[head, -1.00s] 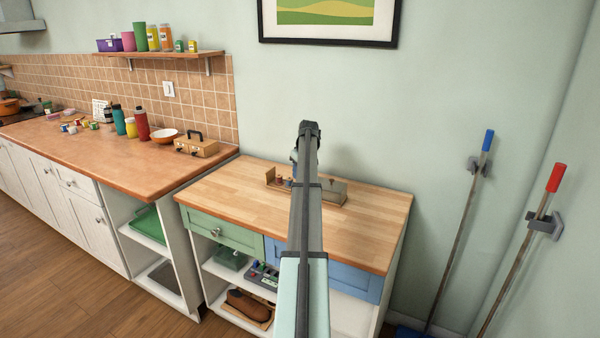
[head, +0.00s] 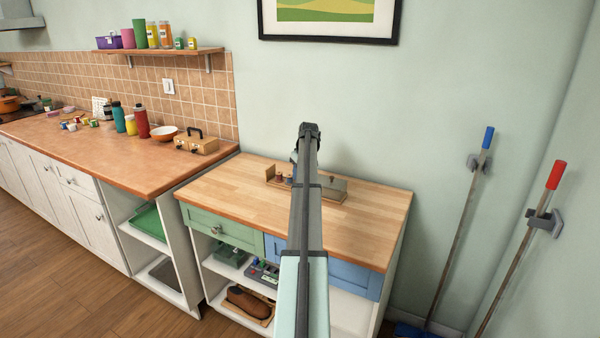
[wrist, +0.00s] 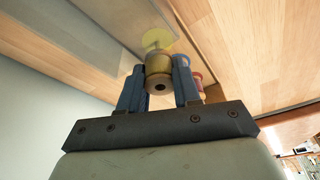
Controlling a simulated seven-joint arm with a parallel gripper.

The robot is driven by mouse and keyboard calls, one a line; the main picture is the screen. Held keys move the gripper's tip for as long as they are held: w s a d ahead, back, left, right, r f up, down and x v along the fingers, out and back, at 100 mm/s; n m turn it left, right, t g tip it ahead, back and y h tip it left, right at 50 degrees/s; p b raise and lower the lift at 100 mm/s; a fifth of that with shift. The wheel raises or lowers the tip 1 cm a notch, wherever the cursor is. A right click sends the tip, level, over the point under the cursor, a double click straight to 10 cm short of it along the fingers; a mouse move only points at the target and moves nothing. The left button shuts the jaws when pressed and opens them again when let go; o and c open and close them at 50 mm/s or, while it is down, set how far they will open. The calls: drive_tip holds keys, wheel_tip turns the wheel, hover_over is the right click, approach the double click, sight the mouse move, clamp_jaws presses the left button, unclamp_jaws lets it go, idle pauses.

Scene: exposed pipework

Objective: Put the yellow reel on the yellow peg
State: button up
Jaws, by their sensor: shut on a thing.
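In the wrist view my gripper (wrist: 158,78) is shut on the yellow reel (wrist: 158,72), a small cylinder with a dark hole in its near end. Beyond the reel is a pale yellow disc (wrist: 157,38) on a grey board (wrist: 122,22). It looks like the yellow peg's spot, but I cannot tell whether the reel touches it. A blue reel (wrist: 181,60) and a red reel (wrist: 196,79) are partly hidden behind the right finger.
The wooden holder (head: 270,174) and grey board (head: 332,187) stand on the wooden worktop (head: 230,185), partly behind my arm. The wall is close behind. A wooden box (head: 197,146) sits on the counter at left. The worktop's right side is clear.

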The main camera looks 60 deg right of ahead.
drive_tip(key=shift+f, duration=0.15)
drive_tip(key=o, duration=1.1)
drive_tip(key=v, duration=1.3)
drive_tip(key=shift+s+r, duration=0.1)
drive_tip(key=shift+r, duration=0.3)
